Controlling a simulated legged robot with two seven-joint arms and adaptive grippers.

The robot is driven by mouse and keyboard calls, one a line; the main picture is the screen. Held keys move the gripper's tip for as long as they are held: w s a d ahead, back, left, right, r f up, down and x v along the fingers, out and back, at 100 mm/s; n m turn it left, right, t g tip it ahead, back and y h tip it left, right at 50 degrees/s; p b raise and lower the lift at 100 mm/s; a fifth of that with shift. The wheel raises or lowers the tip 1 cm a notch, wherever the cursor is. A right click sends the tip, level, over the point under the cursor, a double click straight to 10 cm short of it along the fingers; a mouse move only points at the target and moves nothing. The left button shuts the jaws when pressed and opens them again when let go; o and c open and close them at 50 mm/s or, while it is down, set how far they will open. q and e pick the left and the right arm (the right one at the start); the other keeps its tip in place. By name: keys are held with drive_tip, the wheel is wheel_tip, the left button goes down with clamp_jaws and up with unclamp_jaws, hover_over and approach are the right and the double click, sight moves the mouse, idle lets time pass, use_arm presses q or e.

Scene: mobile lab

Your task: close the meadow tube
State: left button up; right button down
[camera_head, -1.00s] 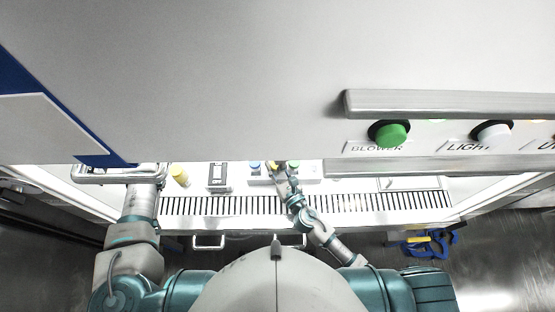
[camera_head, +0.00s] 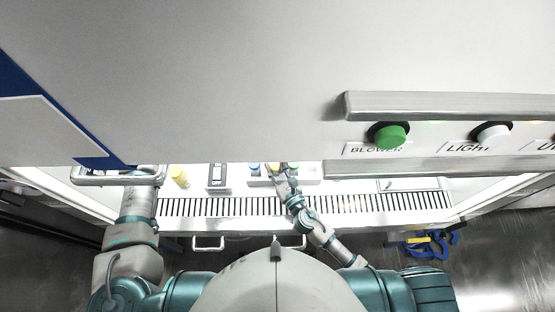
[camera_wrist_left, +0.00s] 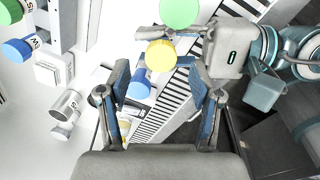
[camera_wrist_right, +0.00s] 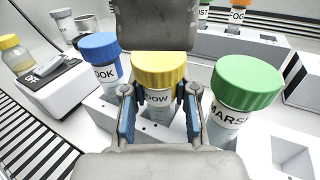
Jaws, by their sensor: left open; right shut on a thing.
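The meadow tube (camera_wrist_right: 157,105) stands upright in the white rack, its label partly hidden so that only "DOW" reads. Its yellow cap (camera_wrist_right: 158,68) is on top; I cannot tell how tightly it sits. My right gripper (camera_wrist_right: 158,92) is shut around the tube just below the cap. In the left wrist view, my open, empty left gripper (camera_wrist_left: 159,78) faces the yellow cap (camera_wrist_left: 160,55), which appears beyond and between its fingertips. My left gripper is hidden behind the front panel in the head view.
A blue-capped tube (camera_wrist_right: 100,47) stands left of the meadow tube and a green-capped one (camera_wrist_right: 246,82) right of it, both close. A black-and-white device (camera_wrist_right: 47,77) and a yellow-capped bottle (camera_wrist_right: 14,50) are farther left. The front panel (camera_head: 240,80) overhangs the bench.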

use_arm(q)
drive_tip(key=shift+r, duration=0.45)
drive_tip(key=shift+c, duration=1.3)
drive_tip(key=n, duration=0.7)
drive_tip(key=shift+s+r, duration=0.1)
drive_tip(key=shift+r, duration=0.15)
drive_tip(key=n, duration=0.5)
drive_tip(key=shift+r, duration=0.15)
drive_tip(key=n, duration=0.2)
drive_tip(key=shift+r+n, duration=0.1)
drive_tip(key=shift+n, duration=0.3)
drive_tip(key=n, duration=0.5)
drive_tip(key=shift+s+r, duration=0.1)
drive_tip(key=shift+r, duration=0.1)
drive_tip(key=n, duration=0.3)
drive_tip(key=shift+r, duration=0.1)
drive_tip(key=n, duration=0.5)
drive_tip(key=shift+r, duration=0.15)
drive_tip(key=n, duration=0.2)
drive_tip(key=shift+r+n, duration=0.1)
drive_tip(key=shift+n, duration=0.3)
drive_tip(key=n, duration=0.5)
drive_tip(key=shift+r, duration=0.2)
drive_tip(key=n, duration=0.4)
drive_tip(key=shift+r+n, duration=0.15)
drive_tip(key=shift+n, duration=0.25)
drive_tip(key=n, duration=0.4)
drive_tip(key=shift+s+r+n, duration=0.1)
drive_tip(key=shift+r+n, duration=0.05)
drive_tip(key=shift+n, duration=0.25)
